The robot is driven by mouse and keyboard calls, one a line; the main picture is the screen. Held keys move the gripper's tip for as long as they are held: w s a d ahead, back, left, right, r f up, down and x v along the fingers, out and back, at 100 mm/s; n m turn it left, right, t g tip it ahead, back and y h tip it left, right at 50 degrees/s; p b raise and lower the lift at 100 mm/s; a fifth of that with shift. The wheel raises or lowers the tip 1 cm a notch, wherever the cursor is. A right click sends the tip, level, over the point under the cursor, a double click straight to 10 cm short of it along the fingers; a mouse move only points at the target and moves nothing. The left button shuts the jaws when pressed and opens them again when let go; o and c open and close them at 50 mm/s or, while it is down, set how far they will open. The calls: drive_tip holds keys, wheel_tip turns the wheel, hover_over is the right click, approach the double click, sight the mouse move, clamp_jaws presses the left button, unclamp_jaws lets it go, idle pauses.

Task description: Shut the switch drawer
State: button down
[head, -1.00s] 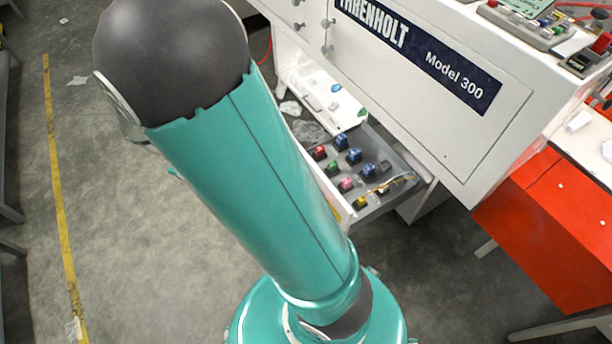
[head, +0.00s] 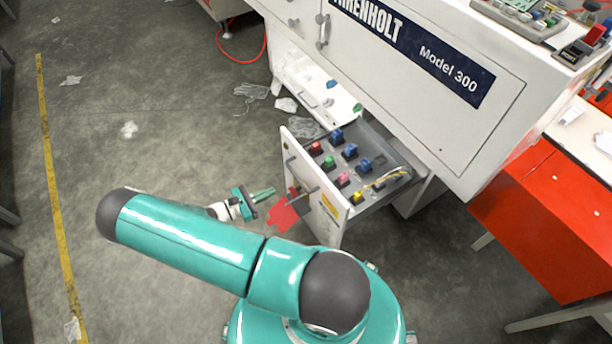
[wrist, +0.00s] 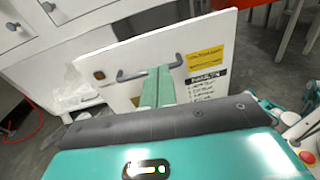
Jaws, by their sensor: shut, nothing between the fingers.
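The switch drawer (head: 340,219) is pulled out of the white machine, its grey inside holding several coloured switches (head: 343,180). Its white front also fills the middle of the wrist view (wrist: 215,52), with a grey bar handle (wrist: 124,76) and a yellow label (wrist: 204,58). My gripper (head: 272,191) is shut and empty, pointing at the drawer front from the left. In the wrist view its green fingers (wrist: 158,88) overlap the handle area. I cannot tell whether they touch the front.
A red flat piece (head: 284,215) shows beside the drawer front. The white machine (head: 440,100) overhangs the drawer. A red cabinet (head: 545,215) stands at right. Crumpled plastic (head: 304,127) and a red cable (head: 262,48) lie on the floor.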

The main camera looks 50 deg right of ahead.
drive_tip(key=d+f+n+h, duration=0.1)
drive_tip(key=f, duration=0.1)
approach(313, 172)
drive_tip(key=x, duration=0.7)
drive_tip(key=shift+s+a+r, duration=0.15)
drive_tip(key=shift+s+r, duration=0.05)
drive_tip(key=shift+r, duration=0.05)
